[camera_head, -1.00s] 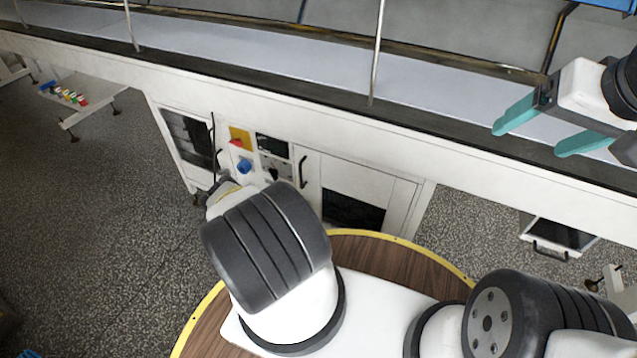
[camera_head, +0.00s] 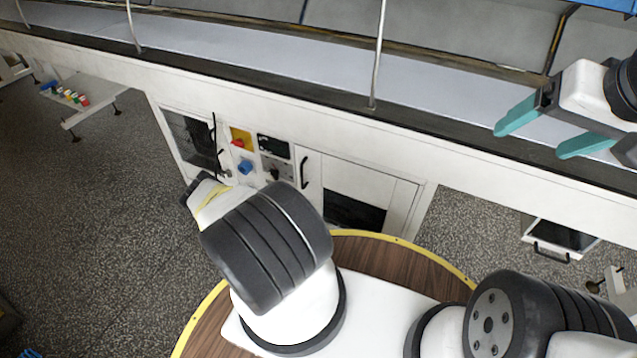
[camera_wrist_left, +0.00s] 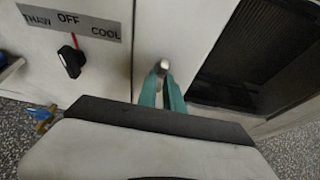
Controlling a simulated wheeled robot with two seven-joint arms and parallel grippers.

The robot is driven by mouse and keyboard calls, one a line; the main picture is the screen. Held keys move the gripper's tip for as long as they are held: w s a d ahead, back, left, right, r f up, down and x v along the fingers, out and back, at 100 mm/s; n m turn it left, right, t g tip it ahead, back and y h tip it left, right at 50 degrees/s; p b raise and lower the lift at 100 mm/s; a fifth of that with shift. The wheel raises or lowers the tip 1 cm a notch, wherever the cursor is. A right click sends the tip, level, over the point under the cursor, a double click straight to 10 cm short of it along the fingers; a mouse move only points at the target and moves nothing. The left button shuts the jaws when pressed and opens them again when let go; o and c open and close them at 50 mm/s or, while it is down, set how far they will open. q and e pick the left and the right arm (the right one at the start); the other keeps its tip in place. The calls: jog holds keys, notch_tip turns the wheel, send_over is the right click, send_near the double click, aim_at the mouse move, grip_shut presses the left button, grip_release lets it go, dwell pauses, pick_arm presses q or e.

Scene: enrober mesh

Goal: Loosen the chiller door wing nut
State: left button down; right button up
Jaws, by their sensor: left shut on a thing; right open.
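In the left wrist view, the teal fingers of my left gripper (camera_wrist_left: 163,88) are shut around a small silver metal piece, which looks like the wing nut (camera_wrist_left: 162,65), on a white panel. Its wings are mostly hidden by the fingers. To its right is a dark window (camera_wrist_left: 255,55) in a white frame. In the head view my left gripper is hidden; only its wrist and forearm show in front of the cabinet (camera_head: 400,190). My right gripper (camera_head: 528,141) is open and empty at the upper right, its teal fingers apart over the belt.
A black dial (camera_wrist_left: 72,60) sits under a THAW/OFF/COOL label (camera_wrist_left: 68,19). The head view shows a red button on a yellow plate (camera_head: 240,139), a blue knob (camera_head: 245,166) and a black handle (camera_head: 304,172). A long pale belt (camera_head: 250,55) runs above.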

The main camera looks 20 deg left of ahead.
dwell(0.3)
pick_arm(q)
jog(key=c, duration=1.5)
grip_release()
jog(key=shift+s, duration=0.1)
jog(key=v, duration=0.7)
jog(key=shift+s+r, duration=0.1)
jog(key=shift+s, duration=0.2)
